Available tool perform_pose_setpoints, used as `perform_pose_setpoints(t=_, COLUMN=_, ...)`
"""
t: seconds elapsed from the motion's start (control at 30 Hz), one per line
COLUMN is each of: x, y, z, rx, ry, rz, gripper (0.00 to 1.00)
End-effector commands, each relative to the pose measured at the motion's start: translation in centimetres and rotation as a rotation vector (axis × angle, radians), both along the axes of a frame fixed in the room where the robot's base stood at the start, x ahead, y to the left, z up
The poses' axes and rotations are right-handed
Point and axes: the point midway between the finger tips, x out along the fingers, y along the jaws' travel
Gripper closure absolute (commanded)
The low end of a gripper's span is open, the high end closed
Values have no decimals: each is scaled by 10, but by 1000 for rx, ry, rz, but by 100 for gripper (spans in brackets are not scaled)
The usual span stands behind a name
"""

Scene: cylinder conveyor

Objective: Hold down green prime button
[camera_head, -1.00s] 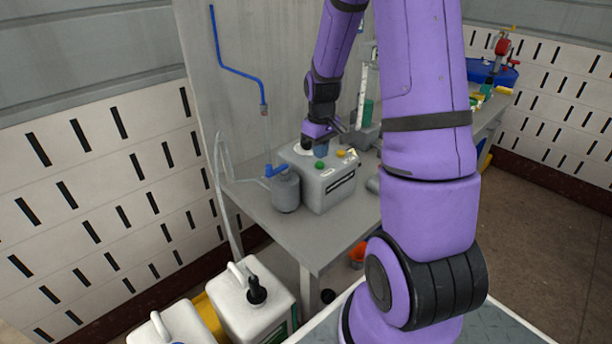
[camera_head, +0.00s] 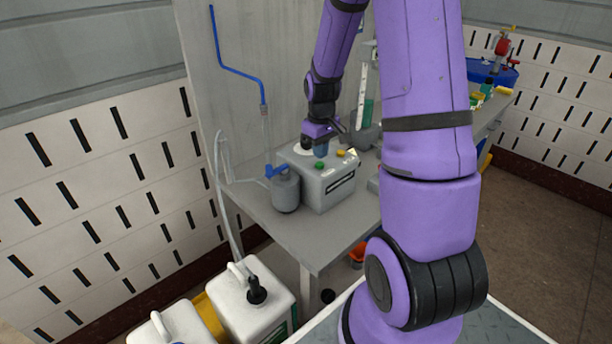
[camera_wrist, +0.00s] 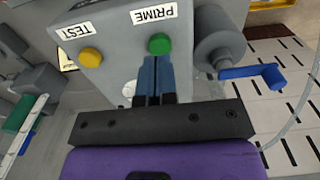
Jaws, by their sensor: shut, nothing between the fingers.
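The green prime button (camera_wrist: 159,43) sits on the grey box (camera_wrist: 112,52) beside the "PRIME" label (camera_wrist: 153,14) in the wrist view. In the head view the green button (camera_head: 319,165) is on the top of the grey box (camera_head: 321,197). My gripper (camera_wrist: 157,62) is shut and empty, with its blue fingertips right at the near edge of the green button in the wrist view. I cannot tell whether they touch it. In the head view my gripper (camera_head: 321,153) is over the box, behind the green button.
A yellow button (camera_wrist: 91,57) by the "TEST" label (camera_wrist: 76,31) is left of the green one. A grey cylinder (camera_head: 286,192) with a blue handle (camera_head: 277,170) stands beside the box on the grey table (camera_head: 300,237). White jugs (camera_head: 254,302) stand below.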

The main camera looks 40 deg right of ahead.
Motion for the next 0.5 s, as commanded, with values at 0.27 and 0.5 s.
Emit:
perform_pose_setpoints(t=0.27, x=0, y=0, z=-2, rx=0, ry=0, rz=0, gripper=100)
perform_pose_setpoints(t=0.5, x=0, y=0, z=-6, rx=0, ry=1, rz=0, gripper=100)
